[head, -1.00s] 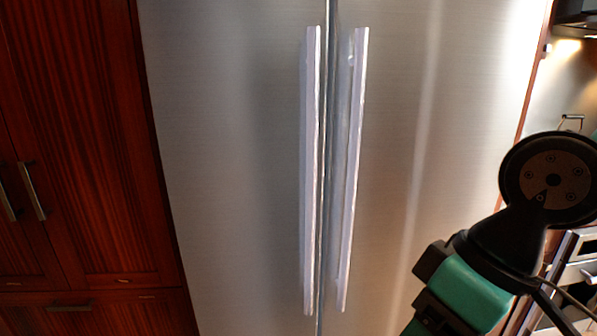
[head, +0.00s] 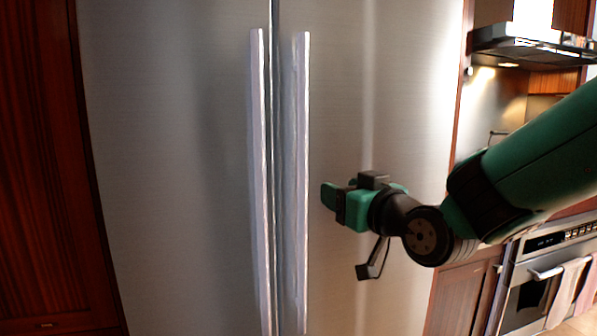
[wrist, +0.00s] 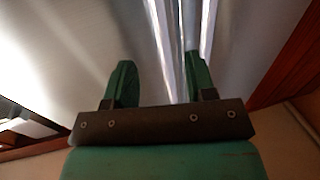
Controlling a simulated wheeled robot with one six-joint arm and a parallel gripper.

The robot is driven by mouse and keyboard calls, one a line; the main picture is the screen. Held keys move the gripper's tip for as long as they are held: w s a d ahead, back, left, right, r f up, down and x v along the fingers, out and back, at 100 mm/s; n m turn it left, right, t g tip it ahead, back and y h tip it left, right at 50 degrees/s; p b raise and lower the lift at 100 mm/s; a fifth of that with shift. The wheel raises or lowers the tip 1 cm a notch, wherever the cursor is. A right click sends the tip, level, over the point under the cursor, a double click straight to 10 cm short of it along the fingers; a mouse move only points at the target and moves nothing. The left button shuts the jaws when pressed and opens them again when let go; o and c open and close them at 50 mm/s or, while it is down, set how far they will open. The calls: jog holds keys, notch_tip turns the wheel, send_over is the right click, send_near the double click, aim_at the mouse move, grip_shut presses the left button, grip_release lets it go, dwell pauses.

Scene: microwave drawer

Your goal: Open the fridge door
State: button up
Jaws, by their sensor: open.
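The steel fridge has a left door (head: 170,150) and a right door (head: 380,120), both shut. The left door handle (head: 257,180) and the right door handle (head: 301,170) are long vertical bars beside the central seam. My gripper (head: 328,195) is in front of the right door, a little to the right of the right handle in the head view. In the wrist view my gripper (wrist: 160,82) has its two green fingers apart, and the bright handles (wrist: 180,40) run beyond and between them. No contact with a handle can be made out.
Dark wood cabinets (head: 35,180) stand to the left of the fridge. On the right are an oven (head: 540,280) with hanging towels and a range hood (head: 525,45).

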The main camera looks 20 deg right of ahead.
aim_at(305, 175)
jog(key=p+x, duration=0.7)
jog(key=x, duration=0.1)
jog(key=p+x, duration=0.8)
jog(key=shift+d+r, duration=0.15)
jog(key=shift+d, duration=0.1)
jog(key=shift+w+p, duration=0.35)
jog(key=shift+w, duration=0.05)
jog(key=shift+c, duration=0.5)
grip_shut()
